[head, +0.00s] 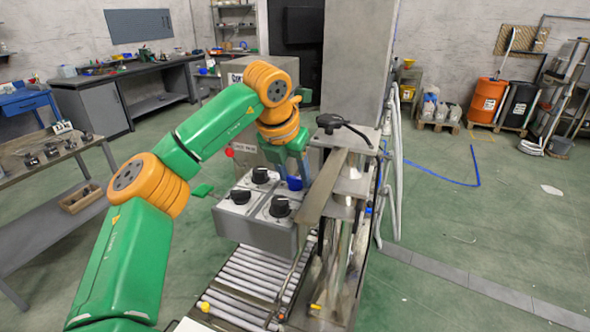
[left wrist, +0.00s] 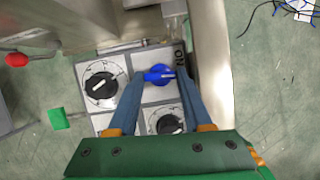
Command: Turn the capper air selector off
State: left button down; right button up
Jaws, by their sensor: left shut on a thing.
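A grey control box (head: 253,234) carries three black knobs and one blue knob (head: 294,183) on its top. In the left wrist view the blue knob (left wrist: 158,74) lies with its bar roughly crosswise, its right end near lettering that seems to read ON. My left gripper (head: 296,177) reaches down over the box's far right corner. In the left wrist view its two blue fingers (left wrist: 157,80) stand on either side of the blue knob, shut on it. Black knobs (left wrist: 101,85) and (left wrist: 169,124) sit beside the fingers. No label names the capper air selector legibly. My right gripper is out of view.
A metal post assembly with a black handle (head: 340,125) stands close to the right of the box. A roller conveyor (head: 245,285) runs below. A red ball-ended lever (left wrist: 16,59) shows left in the wrist view. Open floor lies farther right.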

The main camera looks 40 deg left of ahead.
pick_arm(q)
jog(key=m+p, duration=0.1)
jog(key=m+h+p, duration=0.1)
jog(key=m, duration=0.1)
jog(key=shift+a+r, duration=0.15)
jog(key=shift+r, duration=0.1)
jog(key=shift+f+m+h+p, duration=0.1)
jog(key=shift+m+h+p, duration=0.3)
jog(key=shift+m+p, duration=0.55)
jog(key=c, duration=0.6)
grip_release()
jog(key=shift+a, duration=0.1)
jog(key=v, duration=0.7)
jog(key=shift+b, duration=0.35)
